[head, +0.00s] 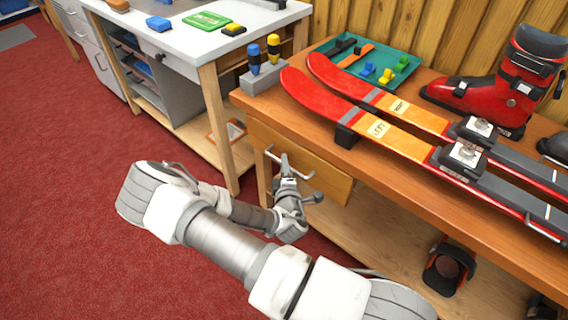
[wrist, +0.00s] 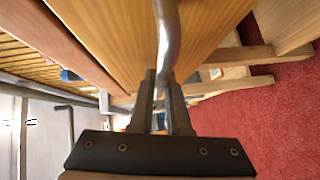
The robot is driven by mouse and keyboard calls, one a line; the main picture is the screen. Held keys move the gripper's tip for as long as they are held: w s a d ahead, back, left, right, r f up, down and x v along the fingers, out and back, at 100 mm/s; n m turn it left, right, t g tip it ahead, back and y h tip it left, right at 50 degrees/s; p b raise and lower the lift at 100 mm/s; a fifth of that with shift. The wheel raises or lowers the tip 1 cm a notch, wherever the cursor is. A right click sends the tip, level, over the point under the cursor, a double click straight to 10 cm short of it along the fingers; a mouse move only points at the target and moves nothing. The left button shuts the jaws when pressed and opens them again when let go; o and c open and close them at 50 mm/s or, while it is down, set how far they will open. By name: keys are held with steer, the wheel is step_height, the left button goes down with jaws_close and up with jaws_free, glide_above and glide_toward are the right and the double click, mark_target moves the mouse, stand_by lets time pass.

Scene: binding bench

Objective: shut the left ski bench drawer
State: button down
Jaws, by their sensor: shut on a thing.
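The left drawer (head: 325,180) of the ski bench has a plain wooden front under the left end of the bench top. Its front also fills the upper middle of the wrist view (wrist: 215,30). A grey metal bar handle (head: 305,176) is fixed across the front. My gripper (head: 285,168) is at the middle of this handle. In the wrist view my gripper (wrist: 161,100) has its two dark fingers shut on the handle (wrist: 168,35), one on each side of the bar. How far the drawer stands out from the bench is hard to tell.
The wooden bench top (head: 385,155) carries red skis (head: 345,112), a red boot (head: 490,95), a green tray (head: 385,58) and a grey holder (head: 262,80). A white-topped workbench (head: 170,40) stands behind left. Red carpet (head: 70,200) is clear at left. A lower shelf (head: 360,240) runs underneath.

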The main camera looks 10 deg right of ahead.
mark_target(296, 159)
steer(key=shift+w+d, duration=0.75)
steer(key=shift+d, duration=0.2)
steer(key=shift+w+d, duration=0.7)
steer(key=shift+d, duration=0.25)
steer(key=shift+r, duration=0.1)
steer(key=c, duration=0.9)
jaws_free()
steer(key=shift+d, duration=0.1)
